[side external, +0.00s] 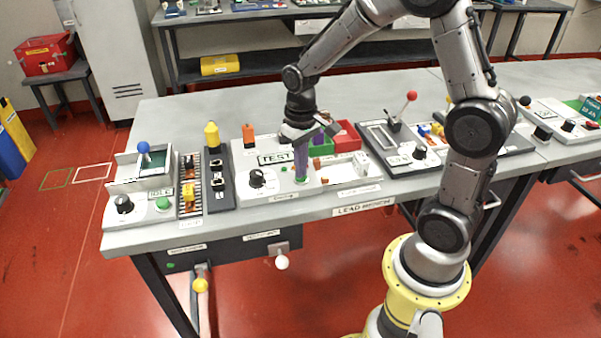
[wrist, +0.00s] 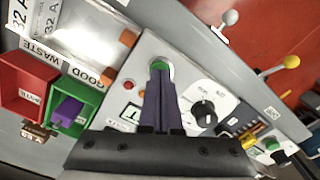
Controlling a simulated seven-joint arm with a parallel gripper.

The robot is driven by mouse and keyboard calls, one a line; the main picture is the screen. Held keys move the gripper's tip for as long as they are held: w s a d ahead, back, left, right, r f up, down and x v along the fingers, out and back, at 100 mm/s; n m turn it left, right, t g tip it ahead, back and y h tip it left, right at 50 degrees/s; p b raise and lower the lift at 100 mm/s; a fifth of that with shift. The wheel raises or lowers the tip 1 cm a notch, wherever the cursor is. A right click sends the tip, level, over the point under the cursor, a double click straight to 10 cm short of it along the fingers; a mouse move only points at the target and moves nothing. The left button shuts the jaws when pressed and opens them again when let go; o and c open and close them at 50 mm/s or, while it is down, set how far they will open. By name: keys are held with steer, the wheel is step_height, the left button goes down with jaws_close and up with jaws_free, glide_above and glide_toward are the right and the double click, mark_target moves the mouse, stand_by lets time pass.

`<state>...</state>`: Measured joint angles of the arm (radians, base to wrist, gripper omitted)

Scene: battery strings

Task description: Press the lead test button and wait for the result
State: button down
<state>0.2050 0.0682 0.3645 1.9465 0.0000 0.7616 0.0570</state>
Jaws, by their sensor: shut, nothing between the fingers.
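My gripper (side external: 301,178) is shut and empty, its purple fingers pointing down at the lead test panel (side external: 250,190). In the wrist view, the fingertips (wrist: 160,68) are over the green button (wrist: 162,63) and partly hide it. The fingers seem to touch the button, but I cannot tell how far it is pressed. The panel's display (side external: 275,157) reads TEST. A black dial (wrist: 204,110) sits beside the button. A small red light (wrist: 128,85) shows on the panel's other side.
A red WASTE bin (wrist: 22,88) and a green GOOD bin (wrist: 92,97) stand beside the panel; a purple piece (wrist: 67,110) is in the green one. A lever with a red knob (side external: 411,96) rises to the right.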

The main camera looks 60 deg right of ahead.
steer(key=shift+r, duration=3)
steer(key=shift+a+r, duration=0.15)
steer(key=s+a+r+n+t, duration=0.2)
steer(key=s+a+r+t, duration=0.25)
steer(key=s+r, duration=0.4)
steer(key=s+a+n+t, duration=0.1)
steer(key=s+a, duration=0.1)
steer(key=s, duration=0.6)
steer(key=shift+f, duration=0.3)
